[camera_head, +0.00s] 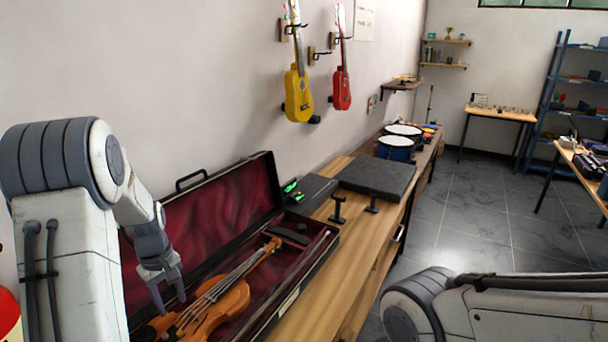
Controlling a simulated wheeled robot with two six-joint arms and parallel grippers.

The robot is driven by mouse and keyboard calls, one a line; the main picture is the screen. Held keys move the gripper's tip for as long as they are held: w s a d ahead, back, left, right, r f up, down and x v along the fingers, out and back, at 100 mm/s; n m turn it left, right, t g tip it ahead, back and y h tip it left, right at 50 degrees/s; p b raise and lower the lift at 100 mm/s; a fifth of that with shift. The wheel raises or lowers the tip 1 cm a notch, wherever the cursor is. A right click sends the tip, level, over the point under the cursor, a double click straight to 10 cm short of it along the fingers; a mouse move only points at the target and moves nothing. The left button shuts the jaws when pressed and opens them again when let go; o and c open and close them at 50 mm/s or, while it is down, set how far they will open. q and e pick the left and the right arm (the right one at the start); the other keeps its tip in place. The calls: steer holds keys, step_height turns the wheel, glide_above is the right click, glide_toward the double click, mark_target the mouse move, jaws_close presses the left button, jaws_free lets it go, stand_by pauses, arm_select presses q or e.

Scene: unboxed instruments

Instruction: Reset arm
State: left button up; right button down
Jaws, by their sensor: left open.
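My left arm comes in from the left, and its gripper (167,296) points down. It is open and empty, just above the body of a brown violin (222,305); I cannot tell whether a finger touches it. The violin lies in an open black case (325,243) with a dark red lining, its neck toward the back right. My right arm (500,312) shows at the bottom right, and its gripper is out of view.
The case sits on a wooden bench (368,228) along the wall. Behind it are a black box (313,192), a dark flat pad (376,176), small black stands and blue drums (396,148). Yellow (298,97) and red (342,88) guitars hang on the wall.

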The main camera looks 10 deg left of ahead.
arm_select(q)
steer(key=s+d+r+m, duration=0.1)
steer(key=d+r+m, duration=0.25)
steer(key=d, duration=0.65)
steer(key=s+d+r+m, duration=0.1)
steer(key=d+r+m, duration=0.3)
steer(key=d, duration=0.6)
steer(key=s+d+r+m, duration=0.1)
steer(key=s+d+m, duration=0.5)
steer(key=s, duration=0.3)
steer(key=s+d+r+m+h, duration=0.1)
steer(key=s+d+m, duration=0.5)
steer(key=s, duration=0.4)
steer(key=shift+d+r, duration=0.15)
steer(key=shift+d, duration=0.75)
jaws_close()
